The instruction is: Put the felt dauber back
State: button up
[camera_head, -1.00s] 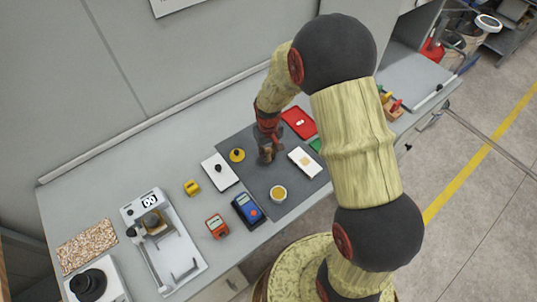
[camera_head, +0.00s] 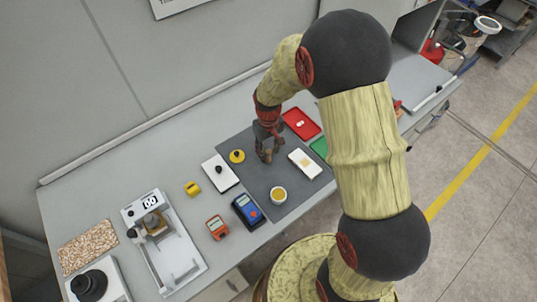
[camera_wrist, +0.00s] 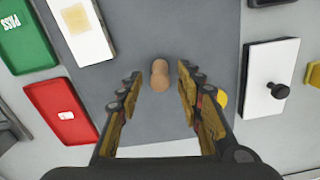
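My gripper (camera_head: 268,155) points down over the dark grey mat (camera_head: 245,150). In the wrist view its fingers (camera_wrist: 160,90) are spread, with a gap on each side of a small tan-brown, two-lobed piece (camera_wrist: 160,76). This piece looks like the felt dauber, but I cannot be certain. It lies between and just ahead of the fingertips, over the mat. In the head view my gripper mostly hides it. A round yellow piece with a black knob (camera_head: 237,156) is left of the gripper, and its edge shows beside my right finger in the wrist view.
A white block with a black knob (camera_head: 220,172) stands at left. A white plate with a tan patch (camera_head: 305,163), a red tray (camera_head: 301,123) and a green tray (camera_head: 320,147) lie at right. A small yellow-filled cup (camera_head: 278,195) and a blue meter (camera_head: 248,210) are near the front edge.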

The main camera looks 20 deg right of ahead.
aim_at(268, 151)
notch_tip(268, 151, up, 8)
jog(key=shift+r+p, duration=0.1)
jog(key=shift+p, duration=0.2)
jog(key=s+r+t, duration=0.1)
jog(key=s+r, duration=0.4)
jog(key=r, duration=0.4)
jog(key=s+r+t, duration=0.2)
jog(key=s+r, duration=0.2)
jog(key=r, duration=0.4)
jog(key=s+r+m+t, duration=0.1)
jog(key=s+r, duration=0.2)
jog(key=s, duration=0.3)
jog(key=s+r+t, duration=0.1)
jog(key=s+r, duration=0.2)
jog(key=s, duration=0.4)
jog(key=shift+r+m+t, duration=0.3)
jog(key=shift+m, duration=0.1)
jog(key=shift+f, duration=0.1)
